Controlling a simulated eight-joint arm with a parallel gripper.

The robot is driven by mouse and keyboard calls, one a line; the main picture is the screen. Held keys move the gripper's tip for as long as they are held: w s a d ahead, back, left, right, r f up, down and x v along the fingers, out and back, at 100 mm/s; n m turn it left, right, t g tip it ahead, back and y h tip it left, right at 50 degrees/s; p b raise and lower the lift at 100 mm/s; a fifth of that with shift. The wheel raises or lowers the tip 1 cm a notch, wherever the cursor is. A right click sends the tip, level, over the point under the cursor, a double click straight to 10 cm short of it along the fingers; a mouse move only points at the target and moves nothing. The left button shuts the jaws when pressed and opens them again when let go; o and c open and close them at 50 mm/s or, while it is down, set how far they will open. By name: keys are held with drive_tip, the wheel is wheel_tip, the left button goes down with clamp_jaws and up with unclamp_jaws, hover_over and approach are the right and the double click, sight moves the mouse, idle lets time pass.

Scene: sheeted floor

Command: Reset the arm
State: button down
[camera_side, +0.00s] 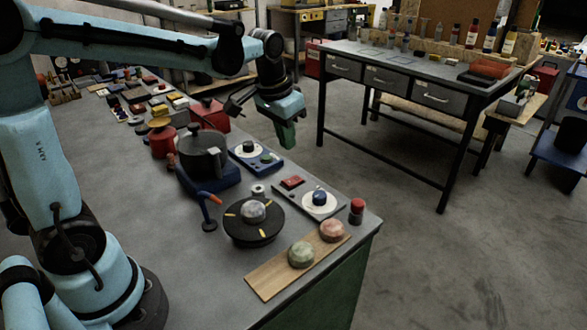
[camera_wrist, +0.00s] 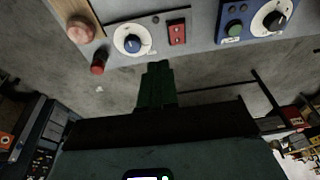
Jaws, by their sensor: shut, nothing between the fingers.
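My gripper (camera_side: 287,136) hangs off the far right edge of the workbench (camera_side: 228,272) in the side view, with green fingers pointing down over the floor. In the wrist view the green fingers of my gripper (camera_wrist: 157,66) lie together, shut, with nothing seen between them. It is apart from everything on the bench. The nearest things are a blue control box (camera_side: 255,159) with a white dial and a grey panel (camera_side: 310,199) with a blue knob and a red switch.
A dark round plate (camera_side: 252,232) holds a grey stone. A wooden board (camera_side: 262,282) bears a green stone (camera_side: 301,254) and a pink stone (camera_side: 332,230). A dark pot (camera_side: 203,150) stands on a blue base. A second table (camera_side: 420,68) stands behind, with open floor (camera_side: 400,270) between.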

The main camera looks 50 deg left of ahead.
drive_tip(key=s+d+f+t, duration=0.1)
drive_tip(key=s+d+t, duration=0.3)
drive_tip(key=s, duration=0.7)
drive_tip(key=shift+s+f, duration=0.2)
drive_tip(key=shift+s, duration=0.1)
drive_tip(key=shift+d, duration=0.1)
